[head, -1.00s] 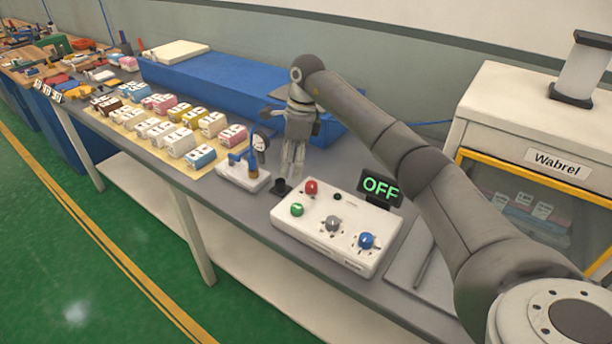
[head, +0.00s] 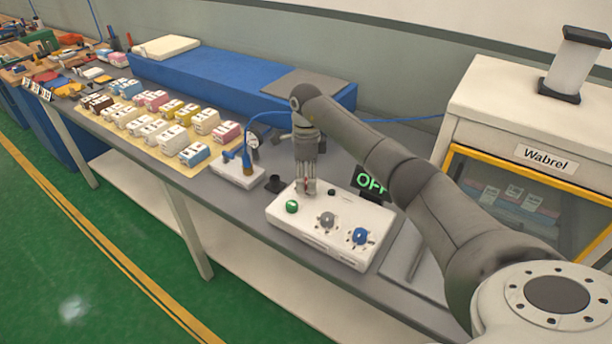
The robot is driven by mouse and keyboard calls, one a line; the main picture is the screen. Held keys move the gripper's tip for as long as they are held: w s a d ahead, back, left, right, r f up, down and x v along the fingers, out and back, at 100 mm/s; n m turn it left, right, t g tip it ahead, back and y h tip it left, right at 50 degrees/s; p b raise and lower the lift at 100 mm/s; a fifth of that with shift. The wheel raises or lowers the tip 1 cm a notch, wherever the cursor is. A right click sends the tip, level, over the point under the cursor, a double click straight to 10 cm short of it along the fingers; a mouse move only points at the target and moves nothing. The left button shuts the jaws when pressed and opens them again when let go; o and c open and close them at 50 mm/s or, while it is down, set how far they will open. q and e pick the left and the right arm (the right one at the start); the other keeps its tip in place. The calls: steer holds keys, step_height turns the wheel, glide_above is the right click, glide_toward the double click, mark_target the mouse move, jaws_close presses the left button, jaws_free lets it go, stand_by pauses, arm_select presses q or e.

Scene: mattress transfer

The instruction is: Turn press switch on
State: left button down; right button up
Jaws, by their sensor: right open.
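The white control box (head: 290,224) stands on the grey bench. It carries a green button (head: 292,206), a grey knob (head: 327,220) and a blue knob (head: 360,236). A display (head: 370,184) at its back edge reads OFF in green, its right end covered by my arm. My right gripper (head: 306,190) points down at the back left part of the box, its fingertips at the red button (head: 307,183), which is mostly hidden. Whether the fingers touch it I cannot tell. My left gripper is not in view.
A small white device with a blue lever (head: 236,168) stands left of the box. A blue block (head: 210,75) lies behind. The white Wabrel machine (head: 520,115) is at the right. Several coloured packs (head: 150,128) lie on a mat at the left.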

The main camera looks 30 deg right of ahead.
steer(key=shift+f, duration=0.3)
steer(key=c, duration=1.1)
steer(key=shift+o, duration=0.2)
